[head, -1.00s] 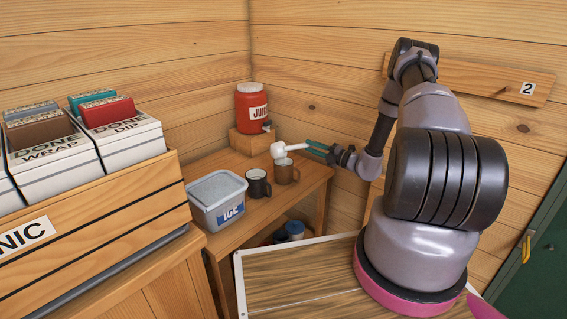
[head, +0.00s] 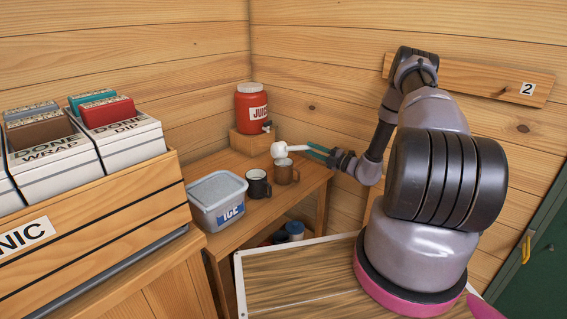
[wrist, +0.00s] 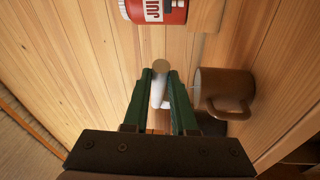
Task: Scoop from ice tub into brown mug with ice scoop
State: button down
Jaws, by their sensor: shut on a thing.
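My gripper (head: 319,152) is shut on the handle of a white ice scoop (head: 280,150). The green fingers (wrist: 160,98) and the pale scoop handle (wrist: 159,90) between them show in the wrist view. The scoop's head is just above the rim of the brown mug (head: 286,175), at its back left; whether they touch I cannot tell. The mug stands upright on the wooden table and also shows right of the fingers in the wrist view (wrist: 237,84). The white ice tub (head: 205,216), labelled ICE, stands open on the table to the left, filled with grey-white ice. The scoop's contents are not visible.
A black mug (head: 257,184) stands between the tub and the brown mug. A red juice dispenser (head: 252,108) sits on a wooden block (head: 252,143) behind. Bins of boxes (head: 90,190) rise at the left. The table front (head: 240,232) has some bare space.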

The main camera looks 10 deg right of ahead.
jog(key=shift+w+d+f+m+t, duration=0.15)
jog(key=shift+f+m+t, duration=0.1)
jog(key=shift+f+m, duration=0.4)
jog(key=shift+d+f+m+t, duration=0.15)
jog(key=shift+f+m+t, duration=0.1)
jog(key=shift+f+m, duration=0.4)
dwell(0.7)
jog(key=s+a+r+n+g+h, duration=0.3)
jog(key=a+r+n, duration=0.5)
jog(key=r+n, duration=0.3)
jog(key=s+a+n+h, duration=0.2)
jog(key=s+a+n, duration=0.1)
jog(key=a, duration=0.4)
jog(key=s+a+r+n+h, duration=0.1)
jog(key=s+a+n+h, duration=0.2)
jog(key=a, duration=0.5)
jog(key=shift+a+n, duration=0.25)
jog(key=shift+n, duration=0.65)
